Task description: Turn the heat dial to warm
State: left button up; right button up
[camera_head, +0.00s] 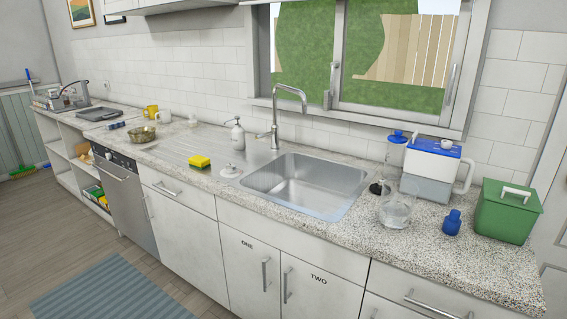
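I cannot make out a heat dial with certainty. A steel-fronted appliance (127,202) sits under the counter at the left, with a dark control strip (114,158) along its top; any knob on it is too small to read. A white and grey appliance (428,172) with a blue top and a side handle stands at the counter's right; no dial shows clearly on it. A small white round piece with a raised knob (231,171) lies left of the sink; what it is cannot be told. Neither gripper is in view.
The sink (305,182) and faucet (288,95) are mid-counter. A yellow sponge (199,162), soap bottle (237,135) and bowl (142,135) stand left. A clear jar (397,210), blue bottle (452,222) and green box (507,211) stand right. A striped rug (110,296) covers the floor.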

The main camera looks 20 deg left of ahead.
aim_at(232, 168)
jog(key=i+j+z, duration=0.3)
jog(key=j, duration=0.45)
jog(key=j+z, duration=0.3)
jog(key=j, duration=0.45)
jog(key=i+j+z, duration=0.1)
jog(key=j+z, duration=0.2)
jog(key=j, duration=0.55)
